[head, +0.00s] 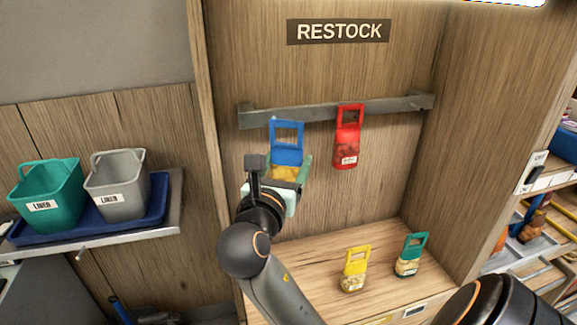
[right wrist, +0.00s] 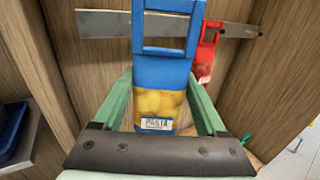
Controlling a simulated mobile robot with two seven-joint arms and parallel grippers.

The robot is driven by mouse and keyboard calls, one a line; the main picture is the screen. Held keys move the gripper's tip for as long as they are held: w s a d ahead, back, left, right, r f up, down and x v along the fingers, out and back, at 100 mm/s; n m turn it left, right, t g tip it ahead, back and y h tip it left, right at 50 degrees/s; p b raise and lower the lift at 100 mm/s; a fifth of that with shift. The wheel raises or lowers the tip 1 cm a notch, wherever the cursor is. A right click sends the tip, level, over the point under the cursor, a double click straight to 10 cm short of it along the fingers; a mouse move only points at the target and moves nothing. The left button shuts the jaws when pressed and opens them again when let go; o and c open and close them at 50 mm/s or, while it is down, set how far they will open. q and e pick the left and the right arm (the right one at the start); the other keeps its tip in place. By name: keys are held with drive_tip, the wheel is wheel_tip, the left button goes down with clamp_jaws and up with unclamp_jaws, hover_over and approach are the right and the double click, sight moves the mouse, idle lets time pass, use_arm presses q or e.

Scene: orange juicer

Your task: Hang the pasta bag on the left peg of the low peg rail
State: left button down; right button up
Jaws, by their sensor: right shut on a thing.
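The blue pasta bag (head: 286,157) has a square handle loop at its top and a yellow window below. Its label reads PASTA in the right wrist view (right wrist: 158,124). My right gripper (head: 277,172) is shut on the bag's lower part, with a green finger on each side (right wrist: 162,108). The bag is upright in front of the left part of the grey peg rail (head: 315,113). In the right wrist view its handle overlaps the rail (right wrist: 100,24). The left peg is hidden, and I cannot tell whether the loop is around it. My left gripper is not in view.
A red bag (head: 347,145) hangs on the rail to the right. A yellow bag (head: 355,270) and a green bag (head: 410,256) stand on the wooden shelf below. A green bin (head: 47,200) and a grey bin (head: 118,190) stand on a blue tray at left.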

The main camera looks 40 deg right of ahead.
drive_tip(key=shift+w+d+f, duration=0.1)
drive_tip(key=shift+w+d, duration=0.4)
drive_tip(key=shift+w, duration=0.4)
drive_tip(key=shift+w+d+f, duration=0.1)
drive_tip(key=shift+w+d, duration=0.4)
drive_tip(key=shift+w, duration=0.4)
drive_tip(key=w, duration=0.1)
drive_tip(key=w+d+b, duration=0.1)
drive_tip(key=w+d, duration=0.1)
drive_tip(key=shift+w+f, duration=0.3)
drive_tip(key=shift+f, duration=0.05)
drive_tip(key=shift+f, duration=0.2)
drive_tip(key=o, duration=1.3)
drive_tip(key=shift+w, duration=0.2)
drive_tip(key=shift+s, duration=0.1)
